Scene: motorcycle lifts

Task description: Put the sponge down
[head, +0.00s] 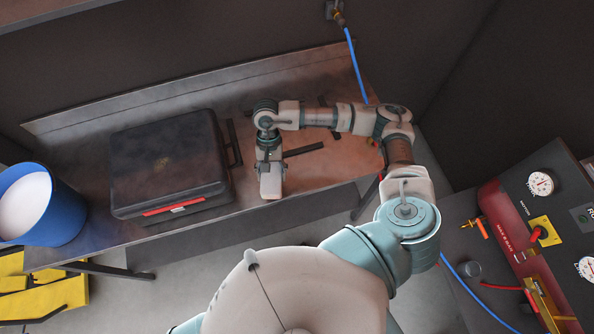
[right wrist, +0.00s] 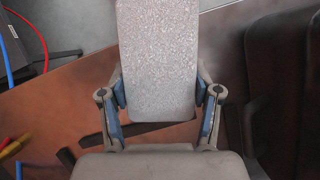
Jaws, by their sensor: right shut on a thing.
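The sponge (right wrist: 158,55) is a pale grey, speckled rectangular block in the right wrist view. My right gripper (right wrist: 161,98) is shut on it, with one blue-padded finger against each long side near its lower end. In the head view my right gripper (head: 270,178) hangs over the front part of the metal workbench (head: 315,172), right of the black case. From above, the gap between sponge and bench top cannot be judged. My left gripper is not in view.
A closed black case (head: 165,160) stands on the bench just left of my right gripper. A blue bucket (head: 62,215) with white contents is at the far left. Dark tools (head: 303,150) lie right of the gripper. A red gauge panel (head: 520,220) stands at the right.

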